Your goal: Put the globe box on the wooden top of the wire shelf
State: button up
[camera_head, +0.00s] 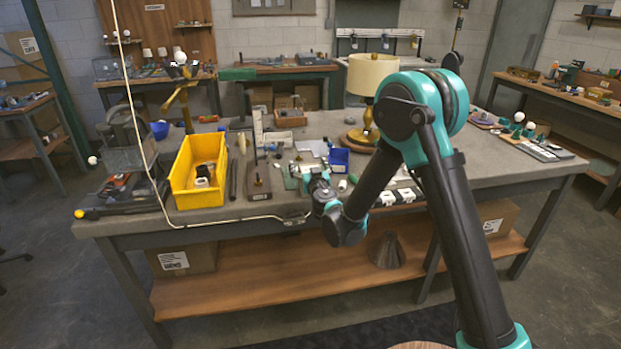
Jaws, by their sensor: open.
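My gripper (309,173) is at the end of my teal and black arm, low over the middle of the front part of the workbench (520,166). It is small and partly hidden by my wrist; it is open, and I see nothing held in it. I cannot tell for sure which thing is the globe box. A labelled cardboard box (174,261) stands on the lower wooden shelf at left, and another cardboard box (497,217) stands there at right, partly behind my arm. I cannot make out a wire shelf with a wooden top.
A yellow bin (184,177), a brass lamp with a cream shade (370,73), a small blue bin (339,160) and small parts crowd the workbench. A pale cable (246,219) runs along its front edge. A grey cone (390,251) stands on the lower shelf (290,290).

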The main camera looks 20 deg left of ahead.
jog(key=c, duration=1.4)
